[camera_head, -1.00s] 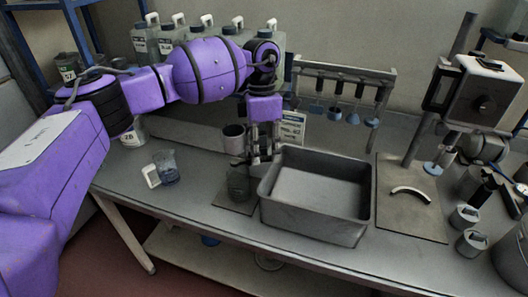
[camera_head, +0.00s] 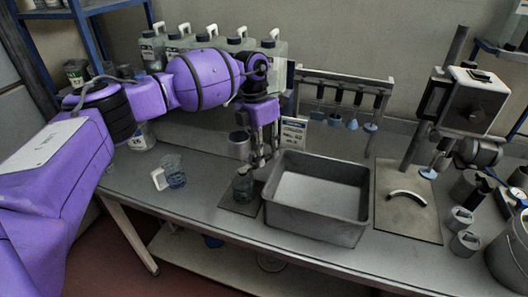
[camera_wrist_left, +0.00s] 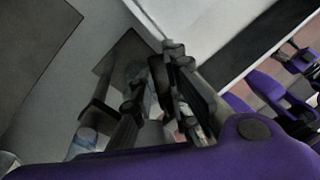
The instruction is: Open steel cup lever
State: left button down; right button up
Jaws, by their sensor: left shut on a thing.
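My left gripper (camera_head: 260,160) points down at the upper right of a small glass jar (camera_head: 243,187) on a dark square mat (camera_head: 228,203). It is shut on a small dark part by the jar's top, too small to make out. A grey steel cup (camera_head: 239,146) stands upright behind the jar, just left of the fingers. I cannot make out a lever on it. In the left wrist view the left gripper's dark fingers (camera_wrist_left: 160,105) partly hide the jar (camera_wrist_left: 136,72).
A grey metal tray (camera_head: 318,228) stands just right of the jar. A beaker (camera_head: 173,172) stands to the left. Several jugs (camera_head: 200,42) and a rack (camera_head: 345,76) line the back. A press (camera_head: 470,100) and steel cups (camera_head: 461,219) are at the right.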

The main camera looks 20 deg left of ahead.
dwell(0.3)
pick_arm(q)
jog(key=c, duration=1.7)
grip_release()
jog(key=r, duration=0.4)
jog(key=w+a+r, duration=0.1)
jog(key=r, duration=0.3)
jog(key=a+r, duration=0.1)
jog(key=r, duration=0.3)
jog(key=shift+w, duration=0.15)
jog(key=shift+f, duration=0.15)
